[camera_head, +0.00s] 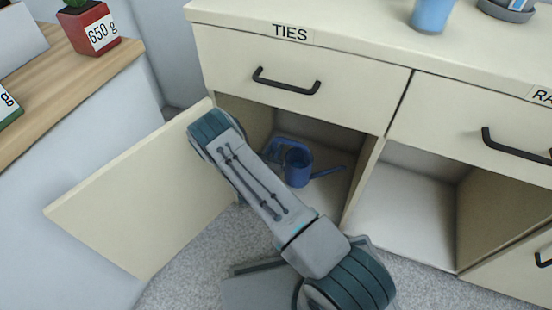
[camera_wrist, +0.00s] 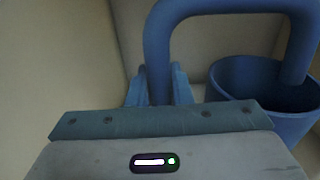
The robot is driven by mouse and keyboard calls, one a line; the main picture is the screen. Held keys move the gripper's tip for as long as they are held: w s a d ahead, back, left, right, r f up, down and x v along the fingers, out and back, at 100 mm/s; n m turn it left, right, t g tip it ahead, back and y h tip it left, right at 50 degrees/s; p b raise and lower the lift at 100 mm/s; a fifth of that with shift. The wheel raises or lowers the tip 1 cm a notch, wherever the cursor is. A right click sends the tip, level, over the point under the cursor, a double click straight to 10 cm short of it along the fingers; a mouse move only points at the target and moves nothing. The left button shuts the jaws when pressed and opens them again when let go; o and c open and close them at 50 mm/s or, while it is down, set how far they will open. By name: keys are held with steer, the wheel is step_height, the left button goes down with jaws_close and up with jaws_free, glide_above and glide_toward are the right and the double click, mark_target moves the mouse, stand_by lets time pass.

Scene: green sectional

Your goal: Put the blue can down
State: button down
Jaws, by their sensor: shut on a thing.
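The blue can (camera_head: 298,168) is a small watering can inside the open cabinet compartment under the drawer labelled TIES. Its spout points right and its handle loops to the left. In the wrist view its cup-like body (camera_wrist: 252,90) is at the right, with the thick handle arching over from the left. My gripper (camera_wrist: 160,92) is shut on the can's handle, near its lower left end. In the head view my arm hides the gripper. The can looks roughly upright, low in the compartment. I cannot tell whether its base touches the cabinet floor.
The cabinet door (camera_head: 145,200) stands open at the left. A divider (camera_head: 362,185) separates an empty open compartment (camera_head: 410,205) at the right. A light blue cup (camera_head: 432,14) stands on the countertop. A red pot (camera_head: 90,28) marked 650 g stands on the wooden counter.

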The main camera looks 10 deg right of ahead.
steer(key=shift+f+b, duration=0.7)
steer(key=shift+f, duration=1.4)
steer(key=c, duration=1.3)
jaws_free()
steer(key=shift+f, duration=0.1)
steer(key=shift+r, duration=0.45)
steer(key=p+v, duration=0.5)
steer(key=v, duration=0.7)
steer(key=shift+f, duration=0.1)
